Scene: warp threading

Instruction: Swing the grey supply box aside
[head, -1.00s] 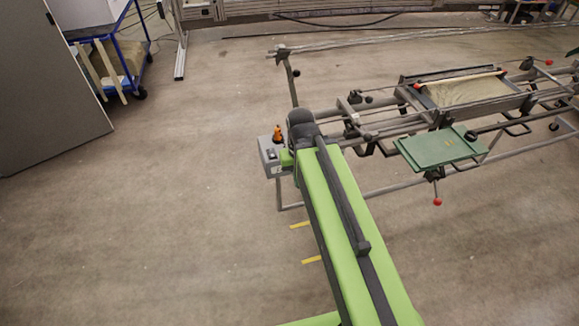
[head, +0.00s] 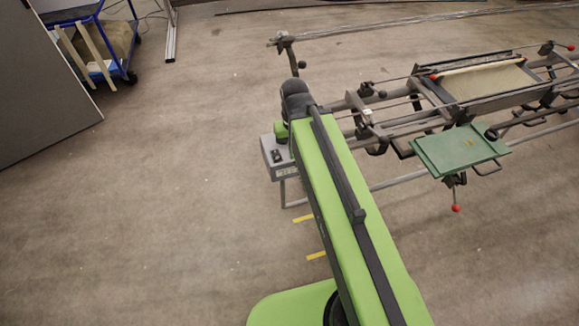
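The grey supply box (head: 271,158) is at the near left end of the metal frame, just left of my green arm. It has dark fittings on its face, and a grey post shows below it. My arm reaches up the picture from the bottom, and its dark elbow end covers the area right of the box. A small green part of my arm shows just above the box. My gripper is hidden behind the arm, so I cannot see whether it touches the box.
The long metal frame (head: 402,181) runs right, with a green tray (head: 460,150) and a cloth-covered section (head: 487,79). A post with a dark knob (head: 290,52) stands at its far left. A grey panel (head: 35,90) and blue cart (head: 127,58) are left. Floor between is clear.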

